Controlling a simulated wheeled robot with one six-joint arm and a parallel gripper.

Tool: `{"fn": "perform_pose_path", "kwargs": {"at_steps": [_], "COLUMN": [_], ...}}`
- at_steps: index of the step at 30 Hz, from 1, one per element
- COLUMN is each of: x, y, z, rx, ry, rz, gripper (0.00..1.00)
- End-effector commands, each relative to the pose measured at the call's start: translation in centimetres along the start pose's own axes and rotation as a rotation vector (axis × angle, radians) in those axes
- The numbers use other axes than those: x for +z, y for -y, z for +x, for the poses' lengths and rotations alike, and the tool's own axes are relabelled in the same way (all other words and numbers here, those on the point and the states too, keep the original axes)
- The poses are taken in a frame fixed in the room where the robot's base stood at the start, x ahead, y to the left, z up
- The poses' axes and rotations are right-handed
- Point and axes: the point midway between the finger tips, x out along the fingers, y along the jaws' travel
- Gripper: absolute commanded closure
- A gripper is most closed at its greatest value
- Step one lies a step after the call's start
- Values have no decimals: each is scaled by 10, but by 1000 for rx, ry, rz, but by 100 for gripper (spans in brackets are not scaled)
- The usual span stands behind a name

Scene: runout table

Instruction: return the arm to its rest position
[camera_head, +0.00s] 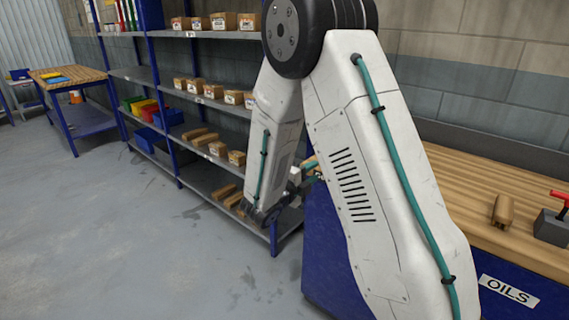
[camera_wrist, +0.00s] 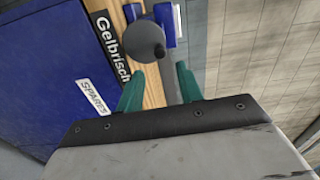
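My gripper (camera_wrist: 160,84) shows in the wrist view as two teal fingers standing apart, with nothing between the tips. A dark grey round thing (camera_wrist: 146,40) lies beyond the fingertips, apart from them. My arm is bent and fills the middle of the head view; its far end is low, in front of the shelves. The gripper is mostly hidden there behind my arm.
The wooden bench top (camera_head: 475,205) on a blue cabinet (camera_head: 332,262) is close on the right. A brown block (camera_head: 503,210) and a red-handled grey tool (camera_head: 552,226) lie on it. Shelves (camera_head: 215,98) with boxes stand behind. Open grey floor (camera_head: 120,240) is at left.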

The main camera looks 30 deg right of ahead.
Motion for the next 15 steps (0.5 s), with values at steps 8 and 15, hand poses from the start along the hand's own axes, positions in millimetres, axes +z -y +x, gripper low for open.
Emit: {"fn": "perform_pose_path", "kwargs": {"at_steps": [8,15], "x": [0,-42], "y": [0,-21], "z": [0,-6], "rx": [2,71], "ry": [1,-196], "rz": [54,445], "gripper": [64,64]}}
